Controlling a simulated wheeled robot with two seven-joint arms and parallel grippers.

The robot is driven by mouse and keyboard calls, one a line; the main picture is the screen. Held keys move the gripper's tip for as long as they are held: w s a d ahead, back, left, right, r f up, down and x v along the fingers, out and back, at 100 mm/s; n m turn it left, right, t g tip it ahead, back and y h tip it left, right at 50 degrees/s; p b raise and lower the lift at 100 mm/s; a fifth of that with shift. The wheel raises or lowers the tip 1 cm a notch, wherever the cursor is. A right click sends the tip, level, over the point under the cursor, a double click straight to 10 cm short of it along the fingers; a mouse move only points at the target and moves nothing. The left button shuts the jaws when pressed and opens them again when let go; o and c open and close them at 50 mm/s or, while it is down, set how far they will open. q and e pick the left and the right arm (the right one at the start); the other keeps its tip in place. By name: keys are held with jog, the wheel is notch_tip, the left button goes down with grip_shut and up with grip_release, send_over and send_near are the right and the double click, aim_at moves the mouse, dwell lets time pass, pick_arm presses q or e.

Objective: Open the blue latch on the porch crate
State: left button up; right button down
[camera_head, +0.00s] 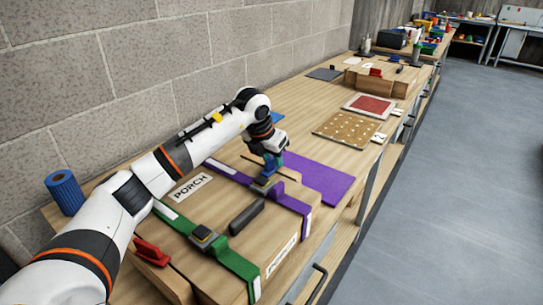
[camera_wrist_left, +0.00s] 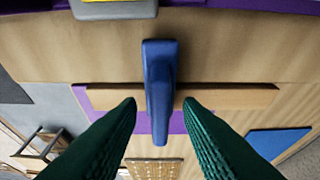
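The wooden porch crate (camera_head: 192,187) stands on the bench, its lid labelled PORCH, with a green strap (camera_head: 238,263) and a purple strap (camera_head: 292,203) across it. In the left wrist view the blue latch (camera_wrist_left: 160,65) sticks out upright from the crate's edge, in front of a thin wooden bar (camera_wrist_left: 230,97). My left gripper (camera_head: 269,172) is at the far end of the crate; in its wrist view its green fingers (camera_wrist_left: 160,104) are apart, one on each side of the latch, with gaps showing. In the head view the latch is hard to tell from the fingers. My right gripper is out of view.
A dark handle (camera_head: 246,216) and a red latch (camera_head: 152,252) are on the crate. A purple mat (camera_head: 318,181), a dotted board (camera_head: 345,130) and a red panel (camera_head: 369,105) lie beyond it. A blue roll (camera_head: 65,191) stands by the wall. Open floor is at right.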

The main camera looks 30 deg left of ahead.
pick_arm(q)
jog(key=shift+c, duration=0.4)
grip_shut()
jog(key=shift+a+m, duration=0.1)
jog(key=shift+m, duration=0.2)
jog(key=m, duration=0.1)
jog(key=m+h, duration=0.1)
jog(key=shift+w+a+m, duration=0.15)
jog(key=shift+a+m, duration=0.15)
jog(key=m, duration=0.1)
jog(key=m+g+h, duration=0.1)
jog(key=m, duration=0.1)
jog(key=shift+w+a+r+m, duration=0.1)
jog(key=shift+w+a+m, duration=0.1)
jog(key=shift+a+m, duration=0.1)
jog(key=m, duration=0.1)
jog(key=m+g+h, duration=0.1)
jog(key=m, duration=0.2)
jog(key=shift+w+a+g+h, duration=0.25)
jog(key=shift+w+g+h, duration=0.05)
jog(key=shift+w, duration=0.1)
jog(key=shift+w+a+m+g, duration=0.1)
jog(key=shift+m+g, duration=0.15)
jog(key=shift+m, duration=0.4)
jog(key=shift+w+m+g, duration=0.15)
jog(key=shift+m+g, duration=0.05)
jog(key=shift+m, duration=0.5)
jog(key=shift+w+a+m+g, duration=0.1)
jog(key=shift+m+g, duration=0.15)
jog(key=shift+m, duration=0.4)
